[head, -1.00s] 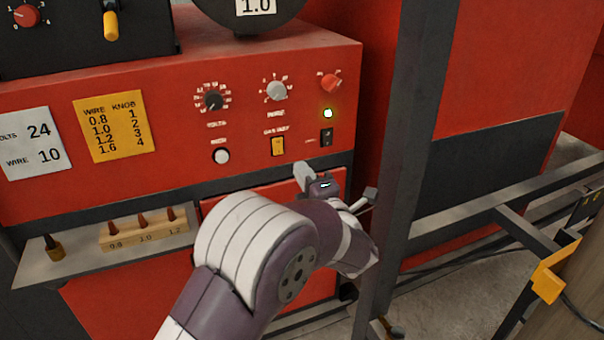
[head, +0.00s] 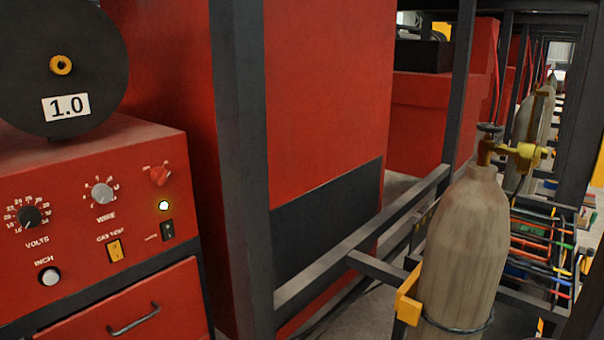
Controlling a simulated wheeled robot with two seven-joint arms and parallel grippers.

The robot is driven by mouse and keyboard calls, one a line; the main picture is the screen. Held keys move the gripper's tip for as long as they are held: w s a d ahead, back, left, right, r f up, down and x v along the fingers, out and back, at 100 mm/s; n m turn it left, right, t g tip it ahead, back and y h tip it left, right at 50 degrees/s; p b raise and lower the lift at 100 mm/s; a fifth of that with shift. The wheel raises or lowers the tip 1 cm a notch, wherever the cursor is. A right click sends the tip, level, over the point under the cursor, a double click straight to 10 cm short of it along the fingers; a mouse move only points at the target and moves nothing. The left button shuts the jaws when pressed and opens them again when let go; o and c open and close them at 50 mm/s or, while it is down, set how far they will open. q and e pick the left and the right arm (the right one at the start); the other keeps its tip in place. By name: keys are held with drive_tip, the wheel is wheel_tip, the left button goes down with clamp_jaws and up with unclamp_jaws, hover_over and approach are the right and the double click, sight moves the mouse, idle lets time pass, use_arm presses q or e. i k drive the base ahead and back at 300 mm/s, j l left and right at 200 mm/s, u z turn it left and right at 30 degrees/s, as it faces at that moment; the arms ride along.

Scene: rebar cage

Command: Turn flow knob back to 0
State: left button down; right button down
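A tan gas cylinder (head: 465,240) stands upright at the right in the head view. A brass valve and yellow regulator (head: 527,153) sit on its top, with a dark round handwheel (head: 490,127) above the valve. No knob there is clear enough to show a flow scale or setting. None of these is readably marked flow. Neither of my grippers is in view.
A dark upright post (head: 242,170) stands between the welder and the cylinder. A dark rail (head: 365,235) runs behind the cylinder, with a yellow bracket (head: 408,295) beside it. Several coloured rods lie on a rack (head: 545,245) at the right.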

sight(545, 152)
drive_tip(key=z, duration=1.25)
drive_tip(key=l+u, duration=0.25)
drive_tip(key=l, duration=0.45)
drive_tip(key=i+l+u, duration=0.2)
drive_tip(key=l, duration=0.55)
drive_tip(key=k+l+u, duration=0.25)
drive_tip(key=l, duration=0.45)
drive_tip(key=l+u, duration=0.25)
drive_tip(key=l, duration=0.45)
